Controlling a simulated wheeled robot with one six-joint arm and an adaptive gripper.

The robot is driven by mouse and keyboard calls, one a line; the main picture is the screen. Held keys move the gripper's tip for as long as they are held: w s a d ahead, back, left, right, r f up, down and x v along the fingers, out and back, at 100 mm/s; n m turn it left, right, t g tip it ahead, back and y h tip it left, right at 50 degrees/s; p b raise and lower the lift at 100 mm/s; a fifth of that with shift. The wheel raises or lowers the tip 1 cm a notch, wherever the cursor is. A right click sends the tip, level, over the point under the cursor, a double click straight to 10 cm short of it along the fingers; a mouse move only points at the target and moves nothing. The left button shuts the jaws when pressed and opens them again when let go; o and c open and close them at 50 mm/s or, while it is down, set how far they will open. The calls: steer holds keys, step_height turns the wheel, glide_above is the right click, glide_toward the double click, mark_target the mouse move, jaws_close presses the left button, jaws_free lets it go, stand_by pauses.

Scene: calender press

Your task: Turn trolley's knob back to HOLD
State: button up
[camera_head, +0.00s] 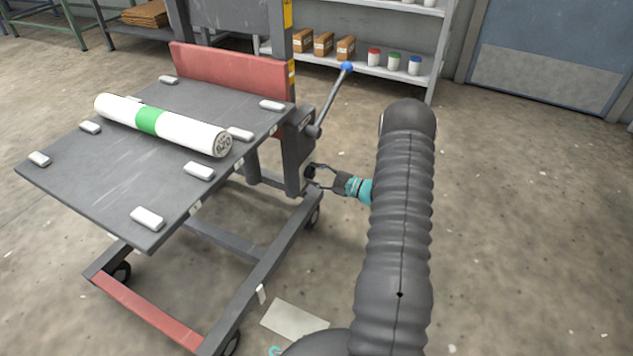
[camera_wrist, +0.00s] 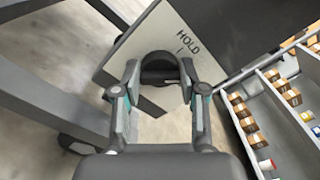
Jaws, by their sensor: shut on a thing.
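The trolley (camera_head: 262,262) stands left of my arm, with a dark tilted deck and a grey post. Its small dark knob (camera_head: 309,172) is low on the post's right side. In the wrist view the knob (camera_wrist: 160,62) is a dark round thing in front of a pale plate (camera_wrist: 125,62) lettered HOLD, with a short mark beside the word. My gripper (camera_head: 317,177) reaches it from the right. In the wrist view the fingers (camera_wrist: 160,78) are shut on the knob from both sides. I cannot tell where the knob points; other lettering is hidden.
A white roll with a green band (camera_head: 160,124) lies on the deck between white blocks. A lever with a blue ball (camera_head: 346,67) rises above the knob. Shelves (camera_head: 432,60) with boxes and jars stand behind. Floor right of my arm is clear.

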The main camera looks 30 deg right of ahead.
steer(key=shift+f+n+b, duration=0.1)
steer(key=shift+n+b, duration=0.4)
steer(key=shift+n, duration=3.6)
steer(key=o, duration=1.1)
steer(key=shift+o, duration=0.2)
steer(key=v, duration=1.2)
